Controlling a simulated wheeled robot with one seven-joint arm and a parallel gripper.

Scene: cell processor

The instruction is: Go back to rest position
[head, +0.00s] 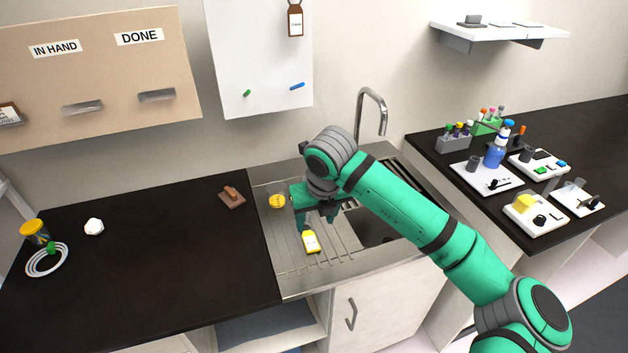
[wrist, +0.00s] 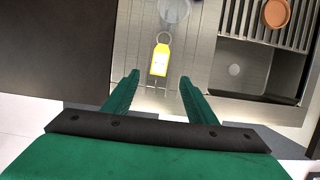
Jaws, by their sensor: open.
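My green arm reaches from the lower right over the sink unit in the head view. My gripper (head: 320,222) is above the ribbed steel drainboard (head: 285,262), partly hidden by the arm. In the wrist view, my gripper (wrist: 155,88) shows two green fingers spread apart with nothing between them. A yellow tag with a white label (head: 311,241) lies on the drainboard just below the gripper. The tag also shows in the wrist view (wrist: 160,62), beyond the fingertips, with a ring at its far end.
A tall faucet (head: 374,110) stands behind my arm. A yellow round item (head: 277,200) lies on the drainboard's left. A brown block (head: 232,197) sits on the black counter (head: 150,260).

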